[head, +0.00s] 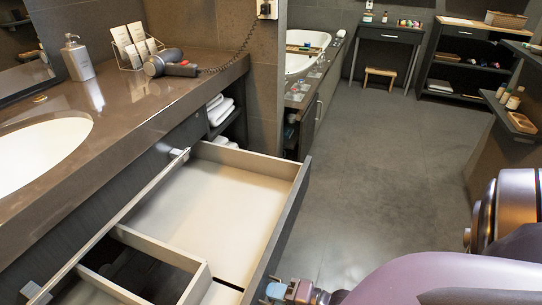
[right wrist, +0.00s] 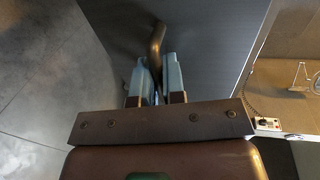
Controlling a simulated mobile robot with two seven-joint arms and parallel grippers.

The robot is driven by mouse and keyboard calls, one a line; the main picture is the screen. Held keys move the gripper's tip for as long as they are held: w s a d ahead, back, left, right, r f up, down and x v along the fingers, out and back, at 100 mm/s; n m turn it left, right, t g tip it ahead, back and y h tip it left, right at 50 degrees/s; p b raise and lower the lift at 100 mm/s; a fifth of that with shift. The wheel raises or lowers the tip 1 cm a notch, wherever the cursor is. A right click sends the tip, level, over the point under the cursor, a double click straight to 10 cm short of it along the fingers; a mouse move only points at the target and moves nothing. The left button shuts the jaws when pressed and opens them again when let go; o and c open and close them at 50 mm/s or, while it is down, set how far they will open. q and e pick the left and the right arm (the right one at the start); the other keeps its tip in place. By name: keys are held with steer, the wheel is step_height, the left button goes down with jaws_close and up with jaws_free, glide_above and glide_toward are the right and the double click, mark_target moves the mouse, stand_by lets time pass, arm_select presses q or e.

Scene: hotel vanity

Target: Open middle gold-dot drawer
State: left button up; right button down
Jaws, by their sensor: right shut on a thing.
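A drawer (head: 235,190) of the vanity stands well open in the head view. Its pale interior is empty, with a divided compartment (head: 150,262) near the bottom left. Its dark front panel (head: 292,215) also shows in the right wrist view (right wrist: 210,45). A bronze-coloured handle (right wrist: 157,42) stands out from that panel. My right gripper (head: 276,291) is at the outer side of the drawer front. In the right wrist view its blue fingers (right wrist: 157,82) are shut on the handle. No gold dot can be made out. My left gripper is not in view.
The counter holds a soap dispenser (head: 77,58), a hair dryer (head: 165,64) and a sink (head: 40,150). The grey floor (head: 375,160) right of the drawer is clear.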

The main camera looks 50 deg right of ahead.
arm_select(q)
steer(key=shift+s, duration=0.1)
arm_select(e)
steer(key=c, duration=1.2)
jaws_free()
steer(key=shift+c, duration=0.2)
arm_select(q)
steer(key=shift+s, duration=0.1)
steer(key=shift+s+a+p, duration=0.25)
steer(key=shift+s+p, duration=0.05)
steer(key=shift+p, duration=0.3)
arm_select(e)
steer(key=v, duration=1.1)
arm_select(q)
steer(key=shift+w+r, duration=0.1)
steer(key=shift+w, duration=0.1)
